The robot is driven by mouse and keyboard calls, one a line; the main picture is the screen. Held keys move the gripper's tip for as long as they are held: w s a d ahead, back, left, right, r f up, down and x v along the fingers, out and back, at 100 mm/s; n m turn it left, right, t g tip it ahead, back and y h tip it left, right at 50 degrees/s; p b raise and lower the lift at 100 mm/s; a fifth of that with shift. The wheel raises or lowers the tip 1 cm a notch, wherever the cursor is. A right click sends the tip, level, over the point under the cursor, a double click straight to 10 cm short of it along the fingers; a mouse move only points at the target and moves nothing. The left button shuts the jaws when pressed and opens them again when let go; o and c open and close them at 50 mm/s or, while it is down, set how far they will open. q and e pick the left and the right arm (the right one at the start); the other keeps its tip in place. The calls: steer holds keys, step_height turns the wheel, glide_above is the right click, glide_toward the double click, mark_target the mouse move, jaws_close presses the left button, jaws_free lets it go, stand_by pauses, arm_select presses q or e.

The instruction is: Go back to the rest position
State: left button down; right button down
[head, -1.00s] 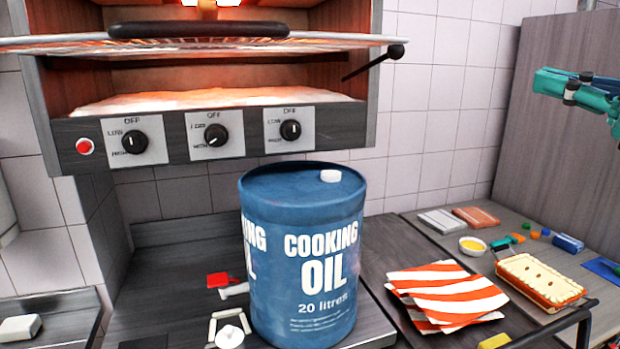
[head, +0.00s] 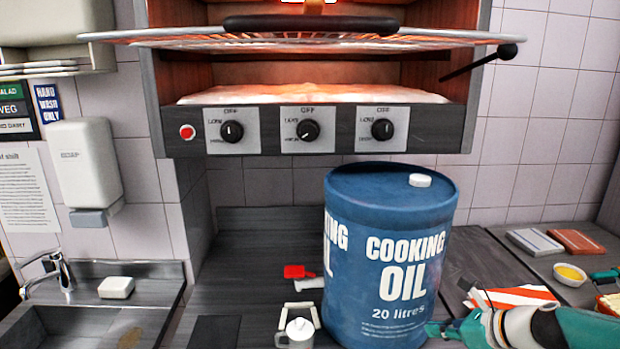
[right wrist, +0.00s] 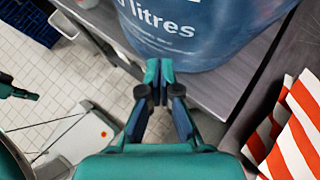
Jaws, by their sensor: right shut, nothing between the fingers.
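My right gripper (head: 435,328) is low in the head view, at the lower right side of the blue cooking oil drum (head: 400,240). In the right wrist view its fingers (right wrist: 158,72) are together with nothing between them. Their tips point at the drum's lower edge (right wrist: 190,45); I cannot tell whether they touch it. The drum stands upright on the dark counter with a white cap on top. My left gripper does not show in the head view. A teal piece at the left edge of the right wrist view is too cut off to identify.
Red-and-white striped napkins (head: 515,297) lie right of the drum, partly behind my right arm. A small white lidded pot (head: 297,334) and a red item (head: 297,271) lie to its left. A lit grill (head: 310,129) hangs above. A sink (head: 95,325) is at left.

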steer(key=s+a+f+n+g, duration=0.2)
steer(key=s+a+f, duration=0.15)
steer(key=f, duration=0.45)
steer(key=s+a+f+n+g, duration=0.2)
steer(key=s+a+f, duration=0.15)
steer(key=f, duration=0.35)
steer(key=s+a+f+n+g, duration=0.2)
steer(key=s+a+f, duration=0.15)
steer(key=f, duration=0.45)
steer(key=s+a+f+n+h, duration=0.1)
steer(key=s+a+f+n, duration=0.1)
steer(key=s+f+n, duration=0.3)
steer(key=s+a+f+n+g+h, duration=0.1)
steer(key=s+f+n, duration=0.5)
steer(key=s+n, duration=0.6)
steer(key=a+n, duration=0.1)
steer(key=n, duration=0.1)
steer(key=shift+f+n+g, duration=0.15)
steer(key=shift+n+g, duration=0.15)
steer(key=shift+n, duration=0.1)
